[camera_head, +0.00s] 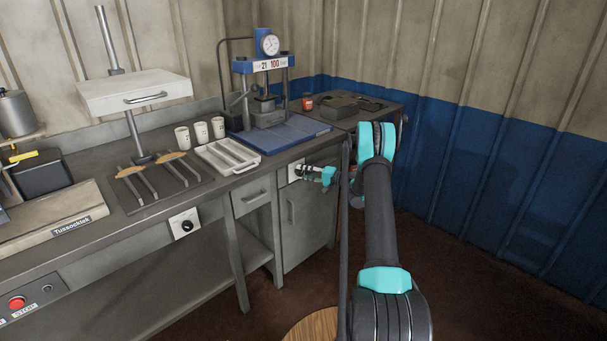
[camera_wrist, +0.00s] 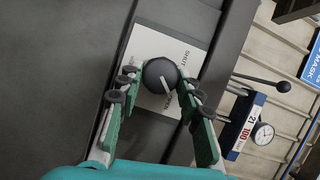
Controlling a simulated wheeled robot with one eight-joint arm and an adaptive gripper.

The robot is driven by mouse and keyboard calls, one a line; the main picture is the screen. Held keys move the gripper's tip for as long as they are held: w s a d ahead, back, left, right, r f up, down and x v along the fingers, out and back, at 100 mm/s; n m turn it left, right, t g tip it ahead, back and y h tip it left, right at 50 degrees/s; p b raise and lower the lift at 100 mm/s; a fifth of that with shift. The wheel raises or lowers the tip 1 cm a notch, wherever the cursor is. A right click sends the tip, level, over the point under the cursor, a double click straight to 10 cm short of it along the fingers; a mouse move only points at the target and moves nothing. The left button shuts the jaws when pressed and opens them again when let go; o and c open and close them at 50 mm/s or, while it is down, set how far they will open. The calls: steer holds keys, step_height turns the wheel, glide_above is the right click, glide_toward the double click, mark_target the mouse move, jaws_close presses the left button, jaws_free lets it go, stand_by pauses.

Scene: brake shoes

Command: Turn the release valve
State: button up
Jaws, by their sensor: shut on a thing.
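The release valve is a round black knob (camera_wrist: 160,75) with a white pointer line, on a white plate (camera_wrist: 150,47) lettered "SHUT" and a second, partly covered word. In the wrist view my gripper (camera_wrist: 160,84) has its green fingers on both sides of the knob, shut on it. In the head view my gripper (camera_head: 312,172) is at the bench front below the blue press, in front of a white plate (camera_head: 293,171); the knob itself is hidden there by the fingers.
The blue press (camera_head: 268,85) with a dial gauge stands on the bench above. Another knob plate (camera_head: 184,223) is on the bench front to the left. A white tray (camera_head: 227,157) and several cups stand on the bench. A round wooden top (camera_head: 312,325) is low in front.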

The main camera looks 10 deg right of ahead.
stand_by(0.4)
steer(key=o, duration=1.1)
steer(key=shift+o, duration=0.2)
steer(key=v, duration=1.2)
